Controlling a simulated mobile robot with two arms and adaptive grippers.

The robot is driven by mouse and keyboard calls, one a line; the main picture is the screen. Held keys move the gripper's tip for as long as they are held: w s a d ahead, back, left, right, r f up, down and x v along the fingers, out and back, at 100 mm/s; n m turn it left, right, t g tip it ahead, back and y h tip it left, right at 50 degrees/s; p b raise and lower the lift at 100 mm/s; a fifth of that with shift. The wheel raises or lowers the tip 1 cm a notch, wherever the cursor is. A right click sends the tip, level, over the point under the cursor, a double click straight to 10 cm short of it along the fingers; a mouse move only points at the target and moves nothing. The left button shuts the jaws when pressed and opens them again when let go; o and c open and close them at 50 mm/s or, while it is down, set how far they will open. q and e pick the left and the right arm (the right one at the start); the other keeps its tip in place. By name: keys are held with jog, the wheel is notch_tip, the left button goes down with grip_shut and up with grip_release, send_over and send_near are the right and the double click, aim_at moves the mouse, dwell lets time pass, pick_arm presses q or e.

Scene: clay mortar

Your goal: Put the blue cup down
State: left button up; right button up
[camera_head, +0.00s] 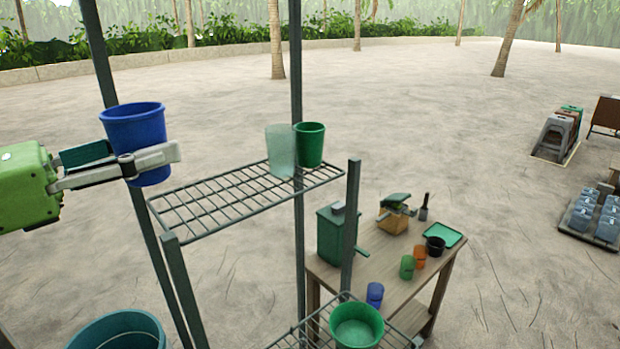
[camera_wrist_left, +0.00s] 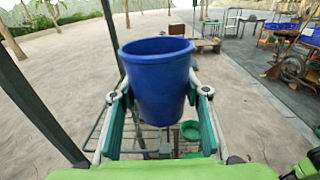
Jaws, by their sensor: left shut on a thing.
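The blue cup (camera_head: 134,128) is upright in my left gripper (camera_head: 150,163), at the left of the head view. The gripper's fingers are shut around its sides. In the left wrist view the blue cup (camera_wrist_left: 158,85) fills the middle, between the two fingers of my left gripper (camera_wrist_left: 160,110). The cup is in the air near the left end of the upper wire shelf (camera_head: 215,205). My right gripper is not in view.
A clear cup (camera_head: 281,150) and a green cup (camera_head: 310,145) stand at the shelf's far right end; its near left part is bare. Metal posts (camera_head: 297,90) rise around the shelf. A wooden table (camera_head: 385,265) with several cups stands beyond. A green bowl (camera_head: 356,325) is on a lower shelf.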

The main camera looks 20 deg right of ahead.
pick_arm(q)
jog(key=shift+w+d+r, duration=0.15)
jog(key=shift+w+d, duration=0.45)
jog(key=shift+d, duration=0.1)
jog(key=w+d+f+p, duration=0.1)
jog(key=w+f, duration=0.1)
jog(key=w, duration=0.1)
jog(key=w+d+f+p, duration=0.1)
jog(key=w+f+p, duration=0.1)
jog(key=w+f, duration=0.1)
jog(key=w+d+f+p, duration=0.1)
jog(key=w+f, duration=0.2)
jog(key=w, duration=0.2)
jog(key=shift+w+d+f, duration=0.15)
jog(key=shift+d+f, duration=0.1)
jog(key=shift+d, duration=0.05)
jog(key=shift+w+f, duration=0.15)
jog(key=shift+f, duration=0.05)
jog(key=f+p, duration=0.2)
jog(key=f, duration=0.1)
jog(key=shift+w+d, duration=0.2)
jog(key=shift+w, duration=0.1)
jog(key=shift+f, duration=0.4)
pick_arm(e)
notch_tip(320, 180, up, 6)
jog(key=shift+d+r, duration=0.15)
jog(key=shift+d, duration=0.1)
